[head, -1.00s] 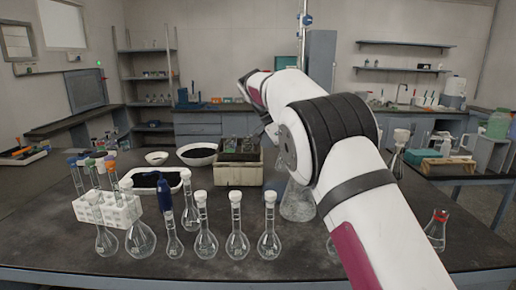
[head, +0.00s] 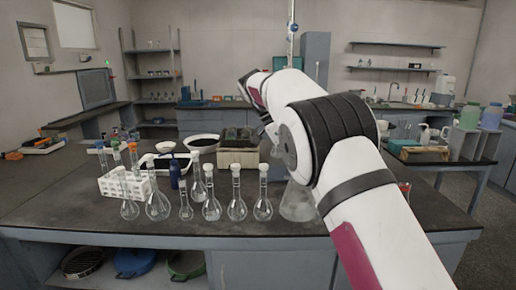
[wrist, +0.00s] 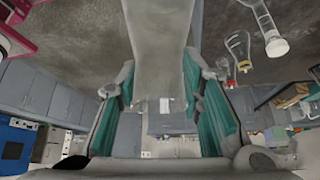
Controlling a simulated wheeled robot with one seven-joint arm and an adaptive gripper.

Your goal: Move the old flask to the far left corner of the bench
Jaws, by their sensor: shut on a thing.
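The old flask is a large, cloudy conical glass flask (head: 297,204), partly hidden behind my arm in the head view. In the wrist view its hazy glass (wrist: 158,40) runs between the teal-padded fingers of my gripper (wrist: 160,95), which is shut on it. In the head view my arm hides the gripper. The flask appears over the front part of the dark bench (head: 230,222); I cannot tell whether its base touches the top. The far left part of the bench lies beyond a white tube rack (head: 125,184).
A row of stoppered volumetric flasks (head: 237,207) stands along the bench front. Behind are a dark blue bottle (head: 175,177), a white tray (head: 150,163), bowls (head: 202,142) and a beige box (head: 238,157). Bare bench shows at far left and along the front.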

